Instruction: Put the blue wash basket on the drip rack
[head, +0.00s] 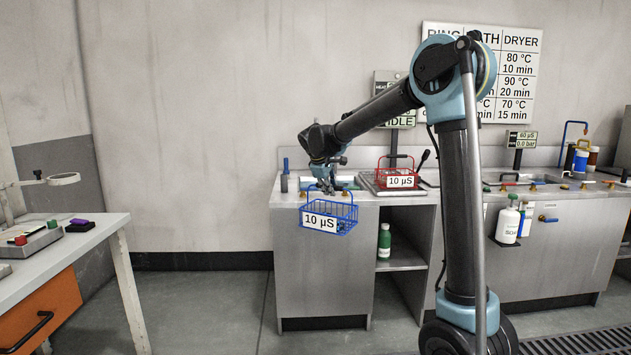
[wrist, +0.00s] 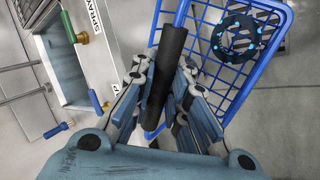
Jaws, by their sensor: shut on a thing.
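The blue wash basket (head: 348,222), a wire basket with a "10 µS" label, hangs from my gripper (head: 328,188) in front of the left end of the steel counter. In the wrist view, the fingers of my gripper (wrist: 163,95) are shut around the black grip of its handle. The basket (wrist: 262,88) shows below and beyond the fingers, with a dark ring-shaped part inside. A red wire basket (head: 395,181), also labelled "10 µS", stands on the counter to the right. I cannot tell for sure which surface is the drip rack.
The steel counter (head: 321,260) has a basin at its left end. In the wrist view, the basin (wrist: 78,65) lies left of my gripper, beside brass and green fittings. A green bottle (head: 384,241) stands on the shelf below. A workbench (head: 75,241) is at left; the floor between is clear.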

